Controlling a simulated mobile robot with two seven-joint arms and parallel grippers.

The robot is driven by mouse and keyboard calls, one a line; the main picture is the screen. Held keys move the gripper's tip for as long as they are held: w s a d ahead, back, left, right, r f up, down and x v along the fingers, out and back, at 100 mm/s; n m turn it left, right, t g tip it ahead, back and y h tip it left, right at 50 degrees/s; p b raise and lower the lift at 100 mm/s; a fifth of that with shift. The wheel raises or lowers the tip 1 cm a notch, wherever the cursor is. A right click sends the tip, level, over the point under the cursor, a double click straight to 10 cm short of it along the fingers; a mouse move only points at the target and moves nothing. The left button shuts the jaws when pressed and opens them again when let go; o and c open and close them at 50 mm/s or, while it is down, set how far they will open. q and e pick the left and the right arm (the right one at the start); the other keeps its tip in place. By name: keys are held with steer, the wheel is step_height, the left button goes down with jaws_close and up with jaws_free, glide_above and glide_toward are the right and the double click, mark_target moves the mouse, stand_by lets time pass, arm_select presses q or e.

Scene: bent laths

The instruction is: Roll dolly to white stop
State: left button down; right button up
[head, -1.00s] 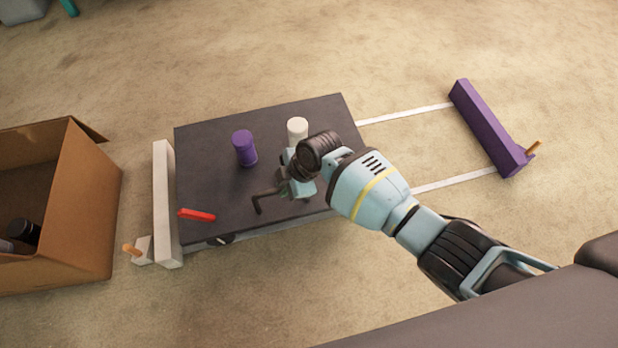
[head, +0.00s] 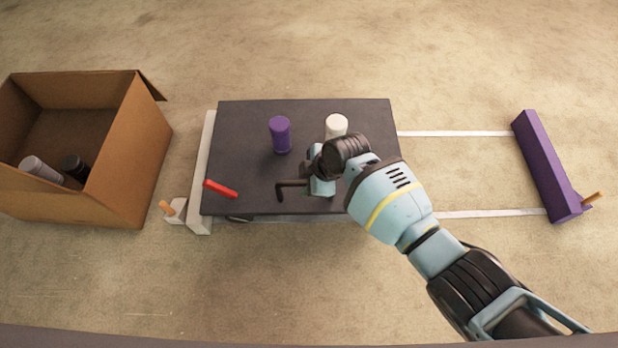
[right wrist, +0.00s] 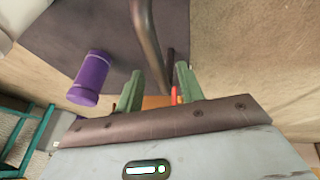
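The dolly (head: 245,125) is a flat dark platform at the middle of the head view. Its left end is right alongside the white stop (head: 203,165), with no clear gap between them. My right gripper (head: 315,180) is above the dolly's near half, beside a dark bent bar (head: 290,184). In the right wrist view the two greenish fingers (right wrist: 158,88) stand apart. A bent metal bar (right wrist: 147,40) shows between them, with room beside it; whether they touch it is unclear. My left gripper is out of view.
A purple cylinder (head: 280,135), a white cylinder (head: 336,124) and a red piece (head: 220,189) are on the dolly. Pale floor strips (head: 455,134) run right to a purple stop (head: 545,165). A cardboard box (head: 130,150) holding cylinders stands left. Carpet behind is clear.

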steer(key=shift+d, duration=0.2)
steer(key=shift+r, duration=0.2)
steer(key=p+v, duration=0.4)
steer(key=v, duration=0.3)
steer(key=shift+r+p, duration=0.2)
steer(key=shift+p, duration=0.1)
steer(key=shift+d, duration=0.1)
